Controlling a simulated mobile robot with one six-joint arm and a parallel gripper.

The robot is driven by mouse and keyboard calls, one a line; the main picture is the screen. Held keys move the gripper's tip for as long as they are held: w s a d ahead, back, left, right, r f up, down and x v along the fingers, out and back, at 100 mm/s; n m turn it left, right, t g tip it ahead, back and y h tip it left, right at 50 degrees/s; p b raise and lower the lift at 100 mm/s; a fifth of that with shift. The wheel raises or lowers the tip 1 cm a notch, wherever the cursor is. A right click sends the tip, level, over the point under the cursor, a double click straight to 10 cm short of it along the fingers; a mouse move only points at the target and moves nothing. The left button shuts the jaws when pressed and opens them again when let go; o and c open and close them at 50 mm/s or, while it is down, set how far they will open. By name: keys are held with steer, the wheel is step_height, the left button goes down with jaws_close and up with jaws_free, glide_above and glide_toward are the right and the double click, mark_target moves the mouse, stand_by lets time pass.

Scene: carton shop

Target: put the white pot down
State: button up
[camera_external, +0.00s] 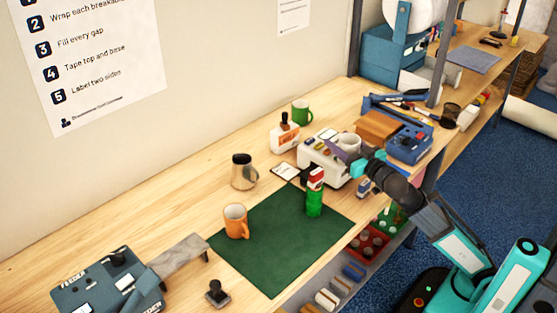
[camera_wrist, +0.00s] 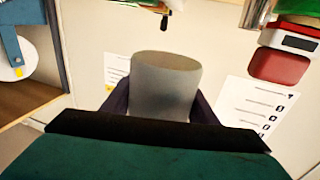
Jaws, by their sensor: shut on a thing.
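The white pot (camera_external: 349,141) is held in my gripper (camera_external: 345,149), in front of or above a white boxy machine (camera_external: 322,160) on the bench. In the wrist view the pot (camera_wrist: 165,88) shows as a plain pale grey-white cylinder with an open rim. The dark fingers of my gripper (camera_wrist: 160,105) are shut on either side of it. The lower part of the pot is hidden behind the gripper body. I cannot tell whether the pot's base touches anything.
A dark green mat (camera_external: 280,248) lies on the bench with an orange mug (camera_external: 236,222) and a green bottle (camera_external: 314,200). A metal jug (camera_external: 242,172) and a green mug (camera_external: 301,111) stand behind. A blue machine (camera_external: 408,143) is at right. Part of the mat is clear.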

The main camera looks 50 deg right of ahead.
steer(key=s+a+f, duration=0.1)
steer(key=s+f, duration=0.3)
steer(key=f, duration=0.5)
steer(key=shift+a+n+y, duration=0.3)
steer(key=shift+a+y, duration=0.1)
steer(key=shift+f+b, duration=0.75)
steer(key=shift+f, duration=0.6)
steer(key=shift+f+b, duration=1.25)
steer(key=shift+f, duration=1.45)
steer(key=shift+f, duration=0.1)
steer(key=o, duration=0.8)
